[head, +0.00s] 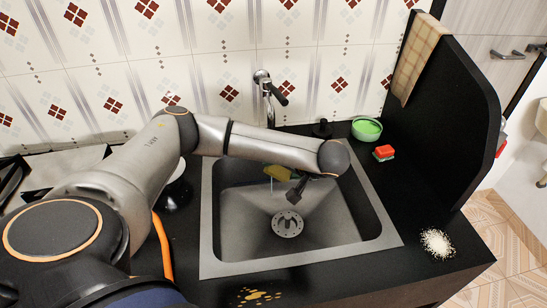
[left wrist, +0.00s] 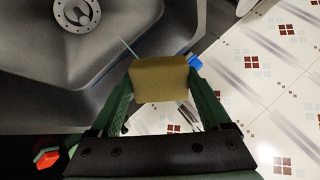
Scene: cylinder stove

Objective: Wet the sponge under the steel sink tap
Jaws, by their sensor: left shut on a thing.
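My left gripper (head: 297,187) is over the sink basin, pointing down and toward the tap. Its green fingers are shut on a yellow sponge (left wrist: 160,82), which also shows in the head view (head: 277,172), partly hidden by my arm. My right gripper is not in view.
A green bowl (head: 367,130) and a red block on a green piece (head: 384,152) stand right of the sink. A black upright panel (head: 450,110) closes the counter's right side. White crumbs (head: 436,242) and yellow stains (head: 255,296) lie on the counter.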

